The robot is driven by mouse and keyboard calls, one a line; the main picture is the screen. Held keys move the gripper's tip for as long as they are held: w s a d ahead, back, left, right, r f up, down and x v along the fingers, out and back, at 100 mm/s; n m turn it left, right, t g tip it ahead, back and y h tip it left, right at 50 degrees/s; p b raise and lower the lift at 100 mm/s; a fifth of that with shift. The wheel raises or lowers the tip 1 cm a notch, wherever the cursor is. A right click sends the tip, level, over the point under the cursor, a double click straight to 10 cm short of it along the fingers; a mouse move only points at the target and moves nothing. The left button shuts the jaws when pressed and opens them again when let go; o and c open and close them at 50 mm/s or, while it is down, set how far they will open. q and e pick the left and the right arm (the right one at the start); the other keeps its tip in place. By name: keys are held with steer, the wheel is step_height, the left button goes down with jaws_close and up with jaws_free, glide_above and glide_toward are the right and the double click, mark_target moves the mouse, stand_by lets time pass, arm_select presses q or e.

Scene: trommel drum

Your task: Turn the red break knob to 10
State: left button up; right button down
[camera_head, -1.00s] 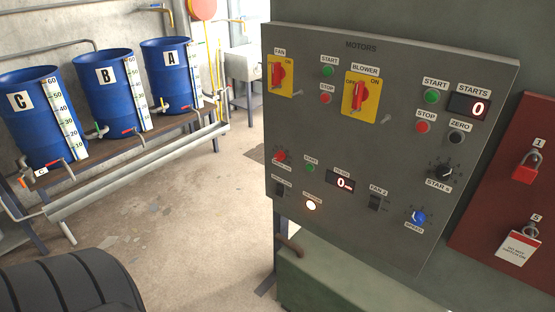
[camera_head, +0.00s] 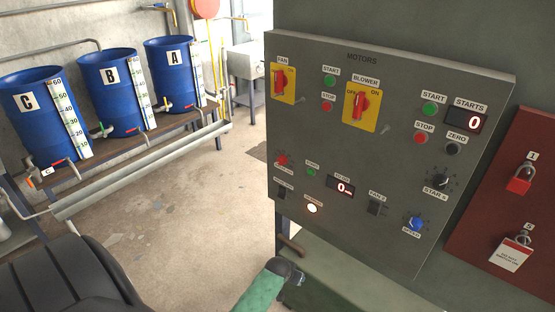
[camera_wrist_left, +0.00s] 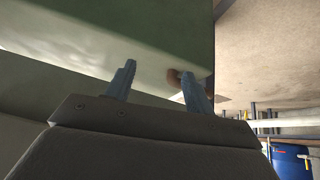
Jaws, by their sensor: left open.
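The small red knob (camera_head: 282,160) is on the left side of the grey MOTORS panel (camera_head: 330,125), below the FAN switch. Its scale marks and label are too small to read, so I cannot tell its setting. My left gripper (camera_head: 298,279) is in the head view below the panel's lower left part, well apart from the knob. In the left wrist view my left gripper (camera_wrist_left: 157,80) has its two fingers spread with nothing between them. The knob does not show in the wrist view. My right gripper is not in view.
Several other controls surround the knob: a green START button (camera_head: 312,171), a red display (camera_head: 341,187), a lit button (camera_head: 312,208) and a blue knob (camera_head: 415,223). A green ledge (camera_head: 340,275) lies beneath the panel. A brown handle (camera_head: 290,246) is near my gripper.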

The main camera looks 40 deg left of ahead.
arm_select(q)
steer(key=w+a+r+n+t+p, duration=0.1)
steer(key=w+a+r+n+t, duration=0.1)
steer(key=w+a+r, duration=0.35)
steer(key=w+a+r+n+t, duration=0.1)
steer(key=w+a+r+n, duration=0.15)
steer(key=r, duration=0.55)
steer(key=n+t+p, duration=0.1)
steer(key=n+t, duration=0.8)
steer(key=n, duration=1.1)
glide_toward(279, 162)
steer(key=w, duration=0.2)
steer(key=shift+h, duration=0.4)
steer(key=w+p, duration=0.2)
steer(key=w, duration=0.4)
steer(key=shift+r, duration=0.15)
steer(key=shift+w+d, duration=0.1)
steer(key=shift+w, duration=0.45)
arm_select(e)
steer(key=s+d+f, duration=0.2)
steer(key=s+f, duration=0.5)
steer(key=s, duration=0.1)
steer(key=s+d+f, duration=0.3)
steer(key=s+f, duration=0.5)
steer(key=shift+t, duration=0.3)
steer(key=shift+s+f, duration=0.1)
